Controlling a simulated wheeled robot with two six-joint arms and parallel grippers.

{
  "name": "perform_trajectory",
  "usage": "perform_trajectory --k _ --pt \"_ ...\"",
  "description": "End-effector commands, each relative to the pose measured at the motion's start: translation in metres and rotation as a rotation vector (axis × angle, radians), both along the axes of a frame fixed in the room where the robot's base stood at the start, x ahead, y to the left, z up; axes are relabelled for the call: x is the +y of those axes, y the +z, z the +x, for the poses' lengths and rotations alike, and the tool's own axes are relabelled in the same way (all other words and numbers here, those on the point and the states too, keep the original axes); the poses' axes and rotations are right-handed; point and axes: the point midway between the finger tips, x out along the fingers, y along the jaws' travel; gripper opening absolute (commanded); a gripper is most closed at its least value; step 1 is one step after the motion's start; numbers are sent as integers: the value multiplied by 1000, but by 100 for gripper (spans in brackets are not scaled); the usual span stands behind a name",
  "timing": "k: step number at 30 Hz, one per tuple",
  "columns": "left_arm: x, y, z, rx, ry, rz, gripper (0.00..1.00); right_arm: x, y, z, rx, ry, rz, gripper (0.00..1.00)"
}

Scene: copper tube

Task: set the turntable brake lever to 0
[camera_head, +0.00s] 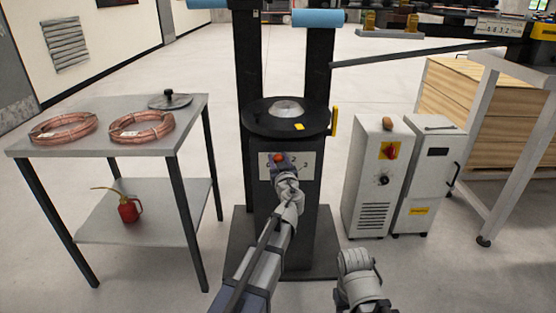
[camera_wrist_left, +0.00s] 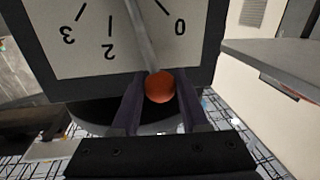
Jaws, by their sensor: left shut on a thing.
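The brake lever ends in an orange-red ball knob (camera_head: 279,158), in front of a pale numbered scale plate (camera_head: 312,160) on the dark turntable column. In the left wrist view, the knob (camera_wrist_left: 160,87) sits between the two dark fingers of my left gripper (camera_wrist_left: 158,100), which is shut on it. The grey lever rod (camera_wrist_left: 141,35) crosses the scale (camera_wrist_left: 85,55) between the marks 2 and 0, covering the place where a 1 would be. The marks 0, 2 and 3 show upside down there. Of my right arm only a link shows; its gripper is out of view.
The round turntable (camera_head: 258,123) tops the column, with a yellow upright handle (camera_head: 334,120) at its right. A grey table (camera_head: 85,145) with copper coils stands left. White cabinets (camera_head: 366,200) stand right. Open floor lies between table and column.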

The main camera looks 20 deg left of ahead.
Motion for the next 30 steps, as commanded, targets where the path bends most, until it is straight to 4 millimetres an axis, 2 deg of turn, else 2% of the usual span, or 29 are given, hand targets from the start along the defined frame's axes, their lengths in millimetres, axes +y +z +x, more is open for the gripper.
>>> perform_trajectory --k 14,30 --pt "4 -1 -2 -8 1 -27 0 0 0 0 0 0 0 50" --pt "40 -22 -12 -103 1 -353 0 0 -9 0 0 -2 0 50"
